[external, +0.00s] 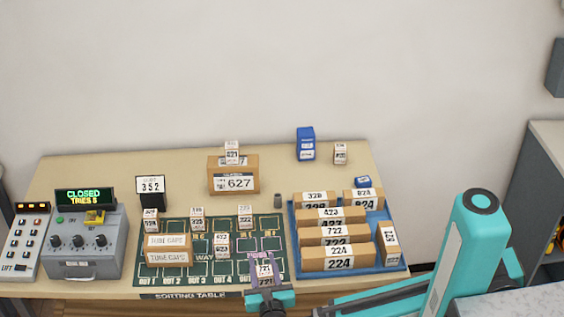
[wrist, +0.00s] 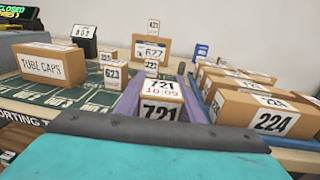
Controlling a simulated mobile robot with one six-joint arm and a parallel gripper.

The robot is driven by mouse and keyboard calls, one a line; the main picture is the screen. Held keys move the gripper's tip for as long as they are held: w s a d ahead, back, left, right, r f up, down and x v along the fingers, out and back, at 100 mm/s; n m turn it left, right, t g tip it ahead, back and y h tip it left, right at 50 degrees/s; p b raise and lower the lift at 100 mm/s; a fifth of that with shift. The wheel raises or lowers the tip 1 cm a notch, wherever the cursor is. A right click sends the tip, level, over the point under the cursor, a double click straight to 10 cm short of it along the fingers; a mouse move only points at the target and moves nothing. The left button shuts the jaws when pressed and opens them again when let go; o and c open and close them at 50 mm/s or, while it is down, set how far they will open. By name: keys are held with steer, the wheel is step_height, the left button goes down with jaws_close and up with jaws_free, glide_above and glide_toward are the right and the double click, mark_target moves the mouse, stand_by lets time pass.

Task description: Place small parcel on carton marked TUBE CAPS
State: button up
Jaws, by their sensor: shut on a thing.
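The carton marked TUBE CAPS (external: 168,258) lies on the left part of the green sorting mat (external: 200,278). In the wrist view the carton (wrist: 50,64) is at the left, with nothing on its top. My gripper (external: 264,262) is at the front right of the mat, to the right of the carton. Its purple fingers are shut on a small parcel labelled 721 (external: 265,277). In the wrist view the held parcel (wrist: 160,108) is upright in the middle. I cannot tell whether it touches the mat.
Several small parcels stand on the mat, including 623 (external: 222,245) between gripper and carton. A blue tray (external: 292,262) of numbered boxes is on the right. The 627 box (external: 233,181) stands behind, with a small parcel on top. A grey control box (external: 85,243) is at left.

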steer(key=w+a+r+b, duration=0.1)
steer(key=w+a+r, duration=0.2)
steer(key=a+r, duration=0.2)
steer(key=w+a+r+m+h+b, duration=0.1)
steer(key=w+a+r+b, duration=0.1)
steer(key=a+r, duration=0.3)
steer(key=w+a, duration=0.1)
steer(key=a, duration=0.2)
steer(key=shift+a+r+h, duration=0.3)
steer(key=shift+r, duration=0.1)
steer(key=shift+w+a+f+p, duration=0.25)
steer(key=shift+w+a+p, duration=0.7)
steer(key=shift+a, duration=1.25)
steer(key=shift+w+a+f+p, duration=0.2)
steer(key=shift+w+a+p, duration=0.25)
steer(key=shift+w+a, duration=1.4)
steer(key=shift+w+a+f+p, duration=0.25)
steer(key=shift+w+a+p, duration=0.55)
steer(key=shift+a, duration=1.75)
steer(key=shift+w+a+f+p, duration=0.2)
steer(key=shift+f+p, duration=0.25)
steer(key=shift+f, duration=0.45)
steer(key=shift+w+a+f+p, duration=0.15)
steer(key=shift+f+p, duration=0.3)
steer(key=shift+f, duration=0.45)
steer(key=shift+s+f, duration=0.1)
steer(key=shift+f, duration=0.05)
